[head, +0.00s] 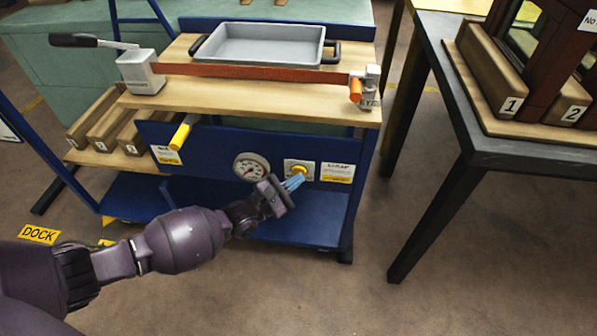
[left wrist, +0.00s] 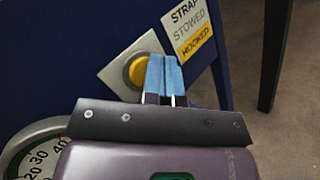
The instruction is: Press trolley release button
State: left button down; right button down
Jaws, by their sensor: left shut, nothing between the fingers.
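The trolley (head: 215,150) is a blue frame with a wooden top. On its front panel is a round yellow button on a pale square plate (head: 290,164); the yellow button (head: 299,170) is partly covered by my fingertips. My left gripper (head: 293,181) is shut and empty, its blue fingers pointing at the button. In the left wrist view the yellow button (left wrist: 137,72) shows just left of the blue fingertips (left wrist: 164,62), which overlap its right edge. I cannot tell whether they touch it. My right gripper is not in view.
A dial gauge (head: 251,167) sits left of the button, and a yellow handle (head: 180,136) further left. A strap label (head: 337,172) is to the right. A grey tray (head: 215,50) and a red strap (head: 250,71) are on top. A dark table (head: 490,145) stands right.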

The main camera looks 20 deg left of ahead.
pick_arm(q)
jog(key=shift+s+d, duration=0.15)
jog(key=shift+s, duration=0.4)
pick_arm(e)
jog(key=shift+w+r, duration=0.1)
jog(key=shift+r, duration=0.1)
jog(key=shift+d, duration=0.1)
pick_arm(q)
jog(key=s, duration=0.2)
jog(key=s+d+p, duration=0.1)
jog(key=s, duration=0.1)
jog(key=shift+s+d, duration=0.2)
jog(key=shift+s, duration=0.2)
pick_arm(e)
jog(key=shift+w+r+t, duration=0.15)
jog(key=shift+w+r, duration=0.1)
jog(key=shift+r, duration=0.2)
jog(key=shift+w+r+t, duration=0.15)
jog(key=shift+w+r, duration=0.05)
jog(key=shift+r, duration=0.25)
